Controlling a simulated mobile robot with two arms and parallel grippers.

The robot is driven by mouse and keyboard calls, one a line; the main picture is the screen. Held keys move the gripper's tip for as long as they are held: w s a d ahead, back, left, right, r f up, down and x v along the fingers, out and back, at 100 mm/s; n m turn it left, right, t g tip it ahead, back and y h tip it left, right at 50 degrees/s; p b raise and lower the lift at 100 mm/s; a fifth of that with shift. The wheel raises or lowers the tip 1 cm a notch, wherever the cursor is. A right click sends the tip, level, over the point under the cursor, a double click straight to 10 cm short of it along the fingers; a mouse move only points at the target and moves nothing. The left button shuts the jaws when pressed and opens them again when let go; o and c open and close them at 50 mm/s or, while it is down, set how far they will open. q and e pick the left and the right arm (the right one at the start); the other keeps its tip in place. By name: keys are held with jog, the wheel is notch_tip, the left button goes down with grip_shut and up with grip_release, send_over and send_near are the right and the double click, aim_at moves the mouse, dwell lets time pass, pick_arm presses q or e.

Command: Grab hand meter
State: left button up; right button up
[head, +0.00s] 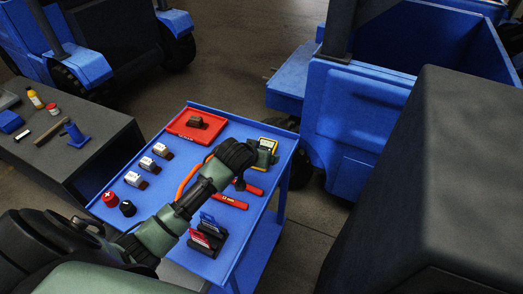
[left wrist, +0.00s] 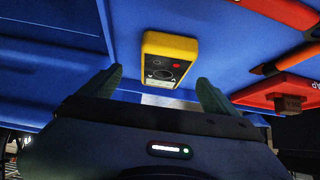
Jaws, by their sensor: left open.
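The hand meter (head: 267,146) is a yellow block with a dark face, at the far right corner of the blue cart top. It also shows in the left wrist view (left wrist: 171,58), with a dial and a red dot on its face. My left gripper (left wrist: 158,82) is open, its two fingers spread, with the meter just ahead between and beyond their tips. In the head view my left arm reaches across the cart, and the gripper (head: 252,158) is right beside the meter, partly hiding it. My right gripper is in neither view.
The blue cart (head: 190,106) also carries a red tray (head: 182,129) with a dark block, an orange cable, red tools (head: 230,202), white-topped blocks, red and black knobs and small cards (head: 209,224). A grey bench (head: 90,125) stands left, a blue vehicle (head: 350,120) right.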

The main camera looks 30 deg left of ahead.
pick_arm(q)
jog(key=shift+w, duration=0.15)
jog(key=shift+w+f, duration=0.25)
jog(key=shift+w, duration=0.05)
jog(key=x, duration=0.4)
jog(key=shift+a+p, duration=0.4)
jog(key=shift+w+f, duration=0.1)
jog(key=c, duration=1.8)
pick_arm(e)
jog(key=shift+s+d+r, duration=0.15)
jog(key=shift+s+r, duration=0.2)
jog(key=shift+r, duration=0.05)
